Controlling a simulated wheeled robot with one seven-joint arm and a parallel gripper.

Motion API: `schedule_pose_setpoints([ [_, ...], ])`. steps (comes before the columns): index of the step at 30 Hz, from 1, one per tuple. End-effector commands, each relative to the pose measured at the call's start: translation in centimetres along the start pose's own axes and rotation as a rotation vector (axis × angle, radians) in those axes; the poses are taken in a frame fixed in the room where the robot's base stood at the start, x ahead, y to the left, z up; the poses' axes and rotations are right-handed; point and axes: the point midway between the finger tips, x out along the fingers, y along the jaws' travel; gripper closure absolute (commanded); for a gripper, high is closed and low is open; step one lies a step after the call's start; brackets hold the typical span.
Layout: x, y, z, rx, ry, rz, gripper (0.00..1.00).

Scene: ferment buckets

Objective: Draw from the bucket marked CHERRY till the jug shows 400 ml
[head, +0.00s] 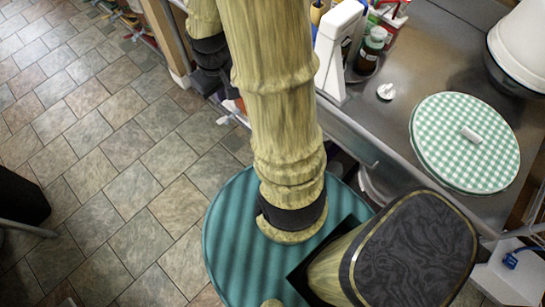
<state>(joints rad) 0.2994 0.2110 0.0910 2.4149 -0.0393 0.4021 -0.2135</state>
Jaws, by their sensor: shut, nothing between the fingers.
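A white bucket (522,50) is cut off by the top right corner of the head view. No CHERRY marking shows on its visible side. No jug and no tap can be made out. My arm rises through the middle of the view and leaves at the top. Another pale link of mine with dark bands shows behind it at the top. The fingers of my gripper do not show.
A grey counter (437,68) runs along the right. On it are a round green-checked cover (450,125) with a white piece on top, a small white knob-like item (386,91), a dark green bottle (371,48) and a white upright object (337,45). Tiled floor (130,150) is open at left.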

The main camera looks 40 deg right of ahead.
Motion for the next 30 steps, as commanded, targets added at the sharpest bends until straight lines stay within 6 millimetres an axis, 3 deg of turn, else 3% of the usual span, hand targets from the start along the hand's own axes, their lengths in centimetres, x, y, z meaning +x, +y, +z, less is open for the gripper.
schedule_pose_setpoints([
  [1,3.0,0.6,0.3,0.003,-0.01,-0.002,1.0],
  [14,16.4,4.9,1.2,-0.014,-0.066,-0.032,1.0],
  [30,33.5,10.5,3.7,-0.024,-0.112,-0.099,1.0],
])
